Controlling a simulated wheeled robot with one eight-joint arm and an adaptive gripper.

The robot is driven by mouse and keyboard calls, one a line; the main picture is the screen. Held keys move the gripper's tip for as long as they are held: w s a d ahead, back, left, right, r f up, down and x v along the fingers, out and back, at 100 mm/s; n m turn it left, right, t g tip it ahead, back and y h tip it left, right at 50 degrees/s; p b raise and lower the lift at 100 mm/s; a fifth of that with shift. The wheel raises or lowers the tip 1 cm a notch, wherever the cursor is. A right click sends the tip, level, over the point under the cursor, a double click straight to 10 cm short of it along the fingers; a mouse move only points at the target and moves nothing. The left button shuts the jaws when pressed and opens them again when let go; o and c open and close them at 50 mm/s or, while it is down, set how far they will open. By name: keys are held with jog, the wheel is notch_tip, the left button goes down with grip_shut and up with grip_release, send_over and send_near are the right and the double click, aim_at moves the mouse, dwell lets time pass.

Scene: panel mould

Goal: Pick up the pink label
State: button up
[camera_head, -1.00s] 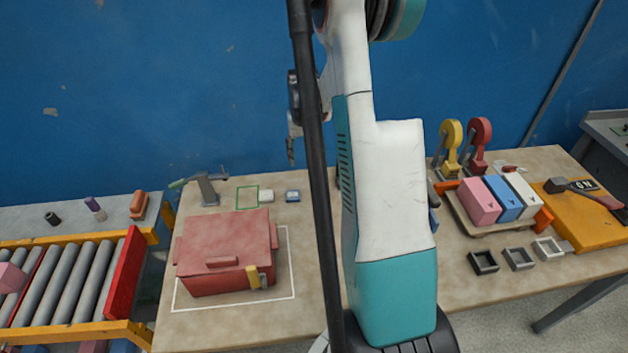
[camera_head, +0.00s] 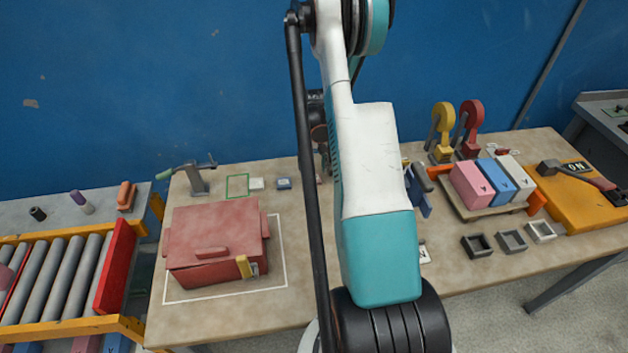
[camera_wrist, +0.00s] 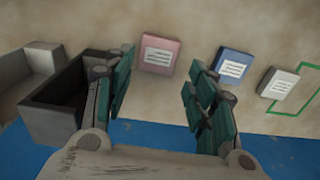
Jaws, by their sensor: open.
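The pink label (camera_wrist: 159,57) is a small flat pink tile with a white printed patch, lying on the table in the wrist view. My gripper (camera_wrist: 163,82) is open, with a teal-padded finger on each side of the picture. The label shows in the gap beyond the fingertips, nearer the left finger, and nothing is held. A blue label (camera_wrist: 234,64) and a white label (camera_wrist: 279,85) lie to its right. In the head view my arm hides most of the gripper and the pink label's area.
A dark open box (camera_wrist: 65,100) stands close beside the left finger in the wrist view. In the head view, a red lidded case (camera_head: 215,240) sits on the table left of my arm. A tray of coloured blocks (camera_head: 490,212) stands to the right.

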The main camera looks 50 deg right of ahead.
aim_at(314, 177)
notch_tip(314, 177, down, 5)
jog(key=shift+s+f+b, duration=0.1)
jog(key=shift+s+b, duration=0.05)
jog(key=shift+b, duration=0.45)
jog(key=shift+c, duration=0.6)
jog(key=c, duration=0.6)
